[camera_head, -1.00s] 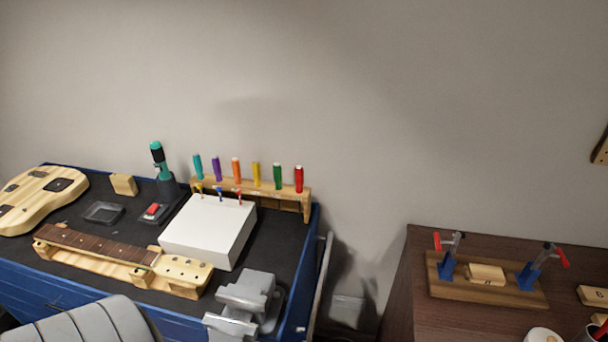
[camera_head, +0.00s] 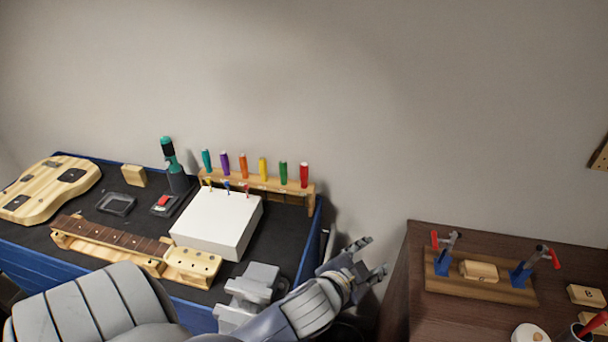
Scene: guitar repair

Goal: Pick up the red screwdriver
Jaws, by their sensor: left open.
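The red screwdriver (camera_head: 304,175) stands upright at the right end of a wooden rack (camera_head: 270,184) at the back of the blue workbench. Its handle shows; its shaft is hidden by the rack. My left gripper (camera_head: 374,258) is open and empty. It is to the right of the bench, lower in the picture than the red screwdriver and apart from it. My right gripper is not in view.
Several other coloured screwdrivers stand left of the red one, the green one (camera_head: 283,174) closest. A white box (camera_head: 217,224) is in front of the rack. A grey vise (camera_head: 252,290) is at the bench's front right. A brown table (camera_head: 401,280) with a clamp board (camera_head: 440,282) stands right.

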